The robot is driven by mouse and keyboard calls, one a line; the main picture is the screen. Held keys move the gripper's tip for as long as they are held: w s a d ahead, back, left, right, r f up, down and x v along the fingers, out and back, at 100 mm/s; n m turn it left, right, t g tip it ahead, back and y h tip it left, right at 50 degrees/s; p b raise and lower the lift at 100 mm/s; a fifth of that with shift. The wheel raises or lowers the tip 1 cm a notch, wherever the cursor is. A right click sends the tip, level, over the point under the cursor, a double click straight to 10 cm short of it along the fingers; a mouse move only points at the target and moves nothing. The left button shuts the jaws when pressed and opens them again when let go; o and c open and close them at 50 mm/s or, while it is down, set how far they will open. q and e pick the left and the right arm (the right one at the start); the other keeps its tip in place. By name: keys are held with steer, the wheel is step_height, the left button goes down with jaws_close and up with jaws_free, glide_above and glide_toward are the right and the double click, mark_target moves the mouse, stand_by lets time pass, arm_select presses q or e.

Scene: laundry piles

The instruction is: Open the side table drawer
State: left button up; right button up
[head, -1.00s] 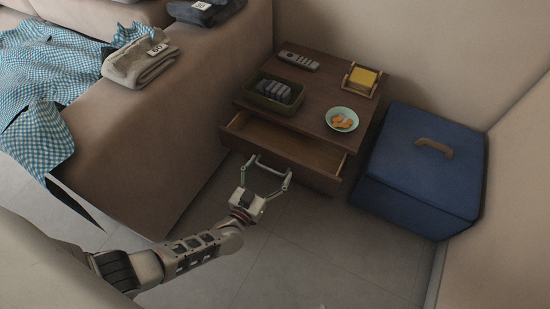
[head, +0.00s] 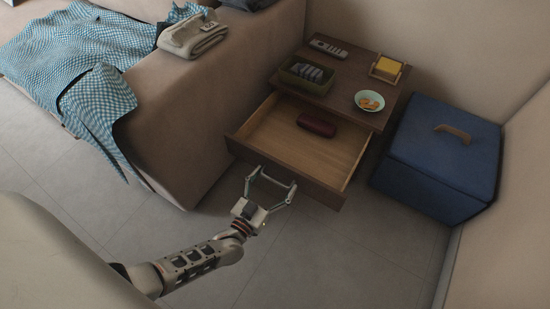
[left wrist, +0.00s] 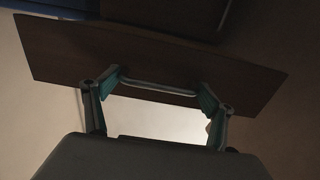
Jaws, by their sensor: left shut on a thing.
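The brown wooden side table (head: 335,105) stands against the wall, with its drawer (head: 272,132) pulled well out towards me. The drawer's floor shows, and a dark red case (head: 317,124) lies inside near the back. In the left wrist view the handle (left wrist: 160,87) is a pale bar across the dark drawer front (left wrist: 150,62), between my fingers (left wrist: 153,95). My right gripper does not show.
A tray of rolled items (head: 308,78), a remote (head: 328,48), a yellow note holder (head: 387,68) and a bowl (head: 369,101) are on the table. A blue box (head: 440,155) stands at right, the sofa (head: 185,130) at left. The floor (head: 340,250) in front is clear.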

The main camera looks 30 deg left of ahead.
arm_select(q)
steer(key=shift+s+d, duration=0.15)
steer(key=o, duration=1.3)
